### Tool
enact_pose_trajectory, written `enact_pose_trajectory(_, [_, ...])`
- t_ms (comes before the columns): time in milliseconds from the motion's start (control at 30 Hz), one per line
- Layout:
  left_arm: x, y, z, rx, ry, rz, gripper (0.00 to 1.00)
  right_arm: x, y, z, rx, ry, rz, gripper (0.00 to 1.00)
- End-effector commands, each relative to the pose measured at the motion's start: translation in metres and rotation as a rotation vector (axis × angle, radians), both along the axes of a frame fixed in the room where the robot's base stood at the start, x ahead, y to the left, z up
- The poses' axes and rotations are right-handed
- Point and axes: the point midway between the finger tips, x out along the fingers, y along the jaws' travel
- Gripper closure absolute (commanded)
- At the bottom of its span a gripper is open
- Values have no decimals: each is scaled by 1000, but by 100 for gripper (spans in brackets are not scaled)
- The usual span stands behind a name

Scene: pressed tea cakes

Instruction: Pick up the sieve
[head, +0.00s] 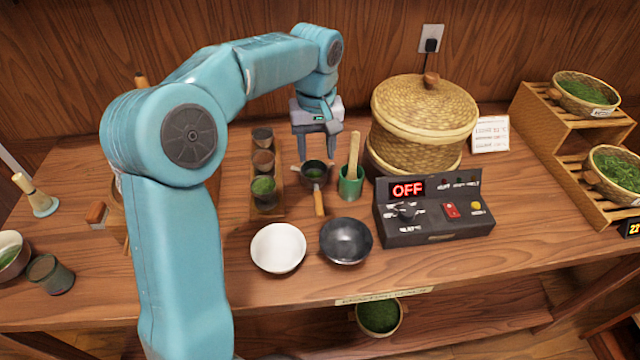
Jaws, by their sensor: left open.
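The sieve (315,171) looks like the small dark round pan with a little green in it, on the table near the middle. Its wooden handle (319,203) points toward the front edge. My left gripper (316,150) is open and empty, fingers pointing down, just behind and above the sieve's bowl as seen here. I cannot tell the exact height gap between fingertips and sieve. My right gripper is not in view.
A green cup with a wooden tool (351,182) stands close right of the sieve, a rack of small cups (264,187) close left. A white bowl (278,248), dark bowl (346,241) and control box (434,214) are in front. A woven steamer (424,110) stands behind right.

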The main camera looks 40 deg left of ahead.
Motion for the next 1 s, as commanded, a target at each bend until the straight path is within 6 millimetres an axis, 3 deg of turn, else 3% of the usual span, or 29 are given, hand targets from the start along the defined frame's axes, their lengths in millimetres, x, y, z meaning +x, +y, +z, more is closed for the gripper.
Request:
enact_pose_trajectory(100, [-4,0,-30,-1,3,0,51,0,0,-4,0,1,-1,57])
enact_pose_trajectory(300, [-5,-1,-71,-1,2,-1,51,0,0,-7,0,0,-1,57])
enact_pose_trajectory(567, [-4,-3,-93,0,1,-2,51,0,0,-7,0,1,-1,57])
enact_pose_trajectory(800, [-4,-12,-130,0,3,-2,51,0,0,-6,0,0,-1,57])
enact_pose_trajectory(1000, [-2,-12,-139,-1,-1,-2,51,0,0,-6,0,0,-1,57])
